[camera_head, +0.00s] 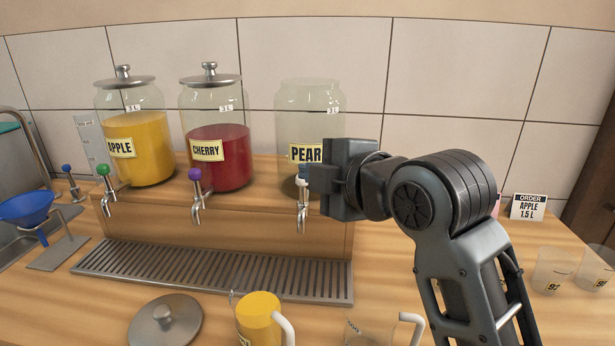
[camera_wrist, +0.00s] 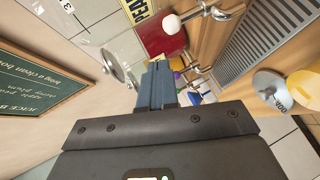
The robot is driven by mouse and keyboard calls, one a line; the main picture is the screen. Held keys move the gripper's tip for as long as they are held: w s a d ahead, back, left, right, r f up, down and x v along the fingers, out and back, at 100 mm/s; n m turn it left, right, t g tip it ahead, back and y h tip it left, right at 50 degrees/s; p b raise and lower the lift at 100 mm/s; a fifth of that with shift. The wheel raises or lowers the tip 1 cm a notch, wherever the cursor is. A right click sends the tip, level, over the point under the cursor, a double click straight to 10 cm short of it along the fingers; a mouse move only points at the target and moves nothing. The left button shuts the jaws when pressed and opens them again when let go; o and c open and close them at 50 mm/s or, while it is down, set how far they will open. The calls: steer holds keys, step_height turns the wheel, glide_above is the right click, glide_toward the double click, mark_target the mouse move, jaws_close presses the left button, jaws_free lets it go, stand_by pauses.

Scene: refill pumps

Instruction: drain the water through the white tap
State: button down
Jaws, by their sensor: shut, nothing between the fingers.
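The white tap (camera_head: 302,214) is at the foot of the pear jar (camera_head: 310,112) in the head view. Its white knob (camera_wrist: 172,24) and metal spout show at the top of the wrist view. The pear jar has no lid and looks clear, with no coloured juice; I cannot tell its water level. My gripper (camera_head: 305,172) is shut and empty, its blue fingertips (camera_wrist: 157,72) in front of the jar, close to the white knob. I cannot tell whether they touch it. My gripper hides part of the jar and its label.
Apple (camera_head: 143,150) and cherry (camera_head: 217,160) jars stand left, with green and purple taps. A drip grate (camera_head: 215,270) lies below. A metal lid (camera_head: 150,330), a yellow-filled pitcher (camera_head: 259,318) and a clear pitcher (camera_head: 368,333) are in front. Cups (camera_head: 552,272) stand right.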

steer(key=r+v, duration=0.1)
steer(key=v, duration=0.5)
steer(key=shift+d+b, duration=0.2)
steer(key=shift+b, duration=0.2)
steer(key=shift+s, duration=0.1)
